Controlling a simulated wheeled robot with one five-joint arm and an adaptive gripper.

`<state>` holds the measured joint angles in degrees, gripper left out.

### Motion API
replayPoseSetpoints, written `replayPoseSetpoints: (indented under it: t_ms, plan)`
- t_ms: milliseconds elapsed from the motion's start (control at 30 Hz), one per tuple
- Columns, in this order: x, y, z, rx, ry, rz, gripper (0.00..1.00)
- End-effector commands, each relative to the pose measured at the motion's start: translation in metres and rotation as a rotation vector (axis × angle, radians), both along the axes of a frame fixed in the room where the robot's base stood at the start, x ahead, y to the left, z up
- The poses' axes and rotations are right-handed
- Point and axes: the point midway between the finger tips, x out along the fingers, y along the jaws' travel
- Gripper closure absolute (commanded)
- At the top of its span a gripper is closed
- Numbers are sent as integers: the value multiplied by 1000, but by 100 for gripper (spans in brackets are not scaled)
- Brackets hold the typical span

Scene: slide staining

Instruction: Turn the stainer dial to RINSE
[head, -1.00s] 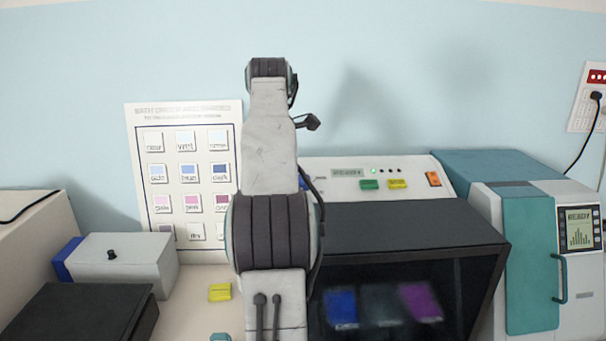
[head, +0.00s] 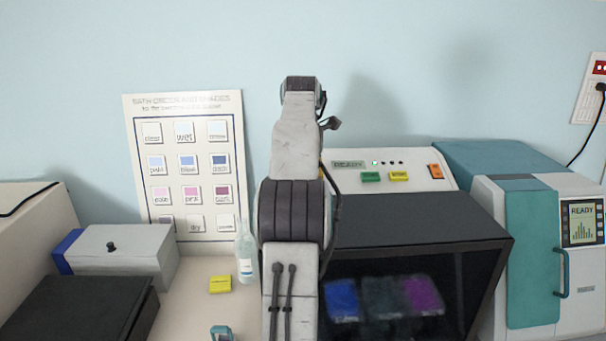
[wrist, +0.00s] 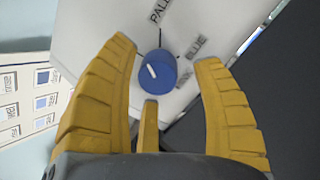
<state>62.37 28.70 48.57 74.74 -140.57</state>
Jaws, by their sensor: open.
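The stainer dial (wrist: 157,72) is a round blue knob with a white pointer mark, on a white panel in the wrist view. Labels around it look like PALE, BLUE and possibly PINK, partly hidden; I cannot read RINSE or tell the setting. My gripper (wrist: 166,54) is open, with yellow fingers on the dial's left and right and a third finger below. I cannot tell whether any finger touches it. My arm hides the dial there.
A bottle (head: 245,262) stands just left of my arm. A yellow block (head: 220,284) lies on the bench, and a colour chart (head: 130,125) stands behind. A grey box (head: 125,255) is at left; a teal and white machine (head: 532,265) is at right.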

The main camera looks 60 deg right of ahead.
Motion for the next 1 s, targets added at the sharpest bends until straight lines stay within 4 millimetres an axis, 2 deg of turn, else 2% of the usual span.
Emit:
replayPoseSetpoints:
  t_ms: [200,500,1000]
  plan:
    - [2,-4,-9,0,0,0,40]
    - [2,-4,-9,0,0,0,38]
    - [2,-4,-9,1,1,0,83]
